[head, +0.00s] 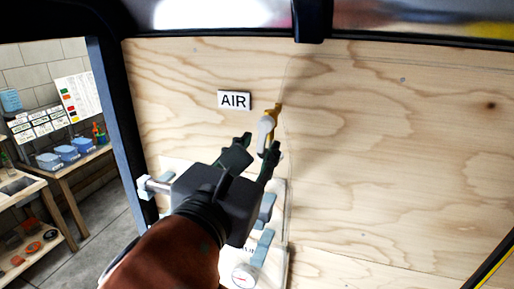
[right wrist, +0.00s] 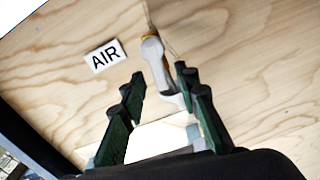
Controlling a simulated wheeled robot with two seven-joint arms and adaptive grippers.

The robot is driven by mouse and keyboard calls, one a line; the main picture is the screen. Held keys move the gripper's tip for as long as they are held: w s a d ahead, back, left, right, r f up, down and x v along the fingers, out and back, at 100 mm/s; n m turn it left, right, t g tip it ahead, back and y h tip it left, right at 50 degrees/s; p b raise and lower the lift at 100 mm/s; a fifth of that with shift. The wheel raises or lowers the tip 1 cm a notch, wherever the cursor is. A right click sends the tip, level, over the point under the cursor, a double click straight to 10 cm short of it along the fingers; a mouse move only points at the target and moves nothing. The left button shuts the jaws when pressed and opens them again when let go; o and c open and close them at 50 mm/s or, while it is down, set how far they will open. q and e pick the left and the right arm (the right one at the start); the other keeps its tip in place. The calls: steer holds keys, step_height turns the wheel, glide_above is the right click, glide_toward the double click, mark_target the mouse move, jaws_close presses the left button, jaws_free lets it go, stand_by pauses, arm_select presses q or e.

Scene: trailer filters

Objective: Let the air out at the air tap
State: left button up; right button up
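The air tap (head: 265,132) sticks out of the plywood wall, just right of and below the white AIR sign (head: 234,100). It has a brass body and a pale grey lever that points down in the head view. My right gripper (head: 258,146) is open just below and in front of the tap. In the right wrist view the tap's lever (right wrist: 153,52) hangs beyond the fingertips, its lower end near the right finger; I cannot tell whether they touch. The gap of the right gripper (right wrist: 160,85) looks empty. My left gripper is not in view.
A white panel with a round gauge (head: 243,277) and pale blue-grey handles (head: 262,246) is on the wall below, partly hidden by my right arm. A dark post (head: 113,125) edges the wall at left. Beyond it stands a workbench with blue bins (head: 66,153). The wall at right is clear.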

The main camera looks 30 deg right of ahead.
jaws_close()
steer(key=shift+w+m, duration=0.1)
steer(key=shift+m, duration=0.2)
steer(key=shift+w+a+r+m, duration=0.35)
steer(key=shift+r+m, duration=0.2)
steer(key=shift+m, duration=2)
steer(key=shift+w+a+r+m, duration=0.3)
steer(key=shift+r+m, duration=0.3)
steer(key=shift+m, duration=2)
steer(key=shift+w+a+r+m, duration=0.3)
steer(key=shift+r+m, duration=0.25)
steer(key=shift+m, duration=2)
jaws_free()
